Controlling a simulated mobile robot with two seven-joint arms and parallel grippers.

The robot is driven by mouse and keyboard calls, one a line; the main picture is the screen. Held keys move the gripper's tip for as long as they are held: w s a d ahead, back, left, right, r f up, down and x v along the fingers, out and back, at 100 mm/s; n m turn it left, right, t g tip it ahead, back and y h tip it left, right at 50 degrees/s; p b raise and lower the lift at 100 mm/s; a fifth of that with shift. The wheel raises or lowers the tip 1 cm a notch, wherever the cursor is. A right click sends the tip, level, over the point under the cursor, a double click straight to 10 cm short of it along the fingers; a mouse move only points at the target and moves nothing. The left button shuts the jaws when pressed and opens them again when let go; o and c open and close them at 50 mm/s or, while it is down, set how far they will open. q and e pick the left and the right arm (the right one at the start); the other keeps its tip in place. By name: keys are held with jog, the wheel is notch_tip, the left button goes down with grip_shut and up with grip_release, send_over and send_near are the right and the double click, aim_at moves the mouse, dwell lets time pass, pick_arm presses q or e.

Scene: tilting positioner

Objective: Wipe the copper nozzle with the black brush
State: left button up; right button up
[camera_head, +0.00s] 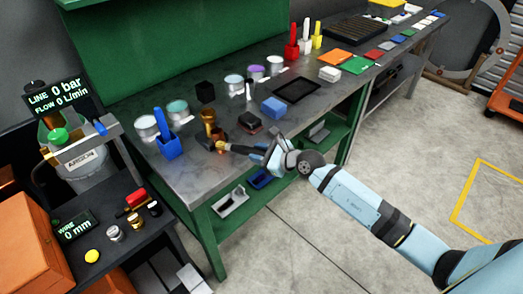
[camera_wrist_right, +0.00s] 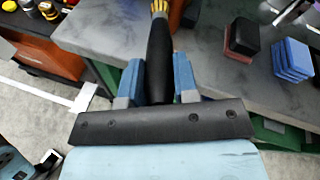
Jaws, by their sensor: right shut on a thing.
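The black brush (camera_head: 240,149) is in my right gripper (camera_head: 262,152), over the near edge of the grey bench. In the right wrist view its black handle (camera_wrist_right: 160,58) stands between the two blue fingers, with a yellow end (camera_wrist_right: 159,8) pointing away. My right gripper (camera_wrist_right: 157,85) is shut on the handle. The copper nozzle (camera_head: 208,118) appears as a brown-orange upright thing on the bench, just beyond the brush's tip; a copper-brown part also shows in the right wrist view (camera_wrist_right: 177,14). Whether bristles and nozzle touch, I cannot tell. My left gripper is not in view.
A blue holder (camera_head: 169,147) stands left of the nozzle. A black-and-red block (camera_head: 249,122) and a blue block (camera_head: 273,107) lie right of it. Several cans line the bench's back. A black tray (camera_head: 297,90) lies farther right. Bare bench (camera_head: 190,178) shows in front.

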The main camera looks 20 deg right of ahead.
jog(key=s+p, duration=0.3)
jog(key=s, duration=0.3)
jog(key=shift+d, duration=0.2)
dwell(0.4)
